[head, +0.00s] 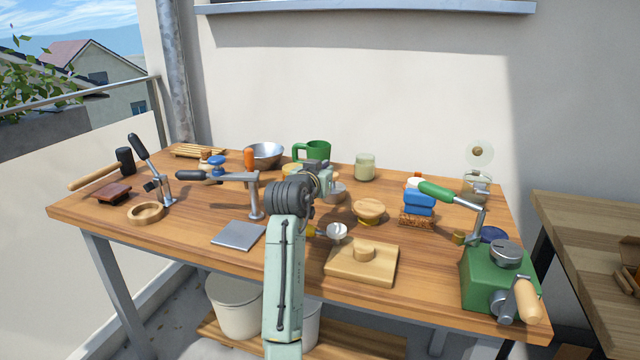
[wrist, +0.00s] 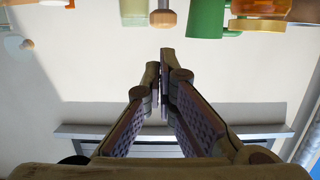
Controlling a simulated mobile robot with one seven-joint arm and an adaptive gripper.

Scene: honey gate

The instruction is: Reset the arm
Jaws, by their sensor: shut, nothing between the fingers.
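My arm (head: 287,250) rises in the middle of the head view and reaches over the workbench. My gripper (wrist: 160,62) is shut with nothing between its fingertips. In the wrist view it points toward the pale wall, and the picture is upside down. In the head view the fingers are mostly hidden behind my own wrist, close to the green mug (head: 316,150) in the picture. I cannot tell the exact gap.
The wooden workbench (head: 190,235) is crowded. A steel bowl (head: 265,155), glass jar (head: 365,167), blue sponge (head: 419,200), wooden board (head: 361,270) and green crank machine (head: 490,280) stand around my arm. A grey plate (head: 238,235) lies to its left.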

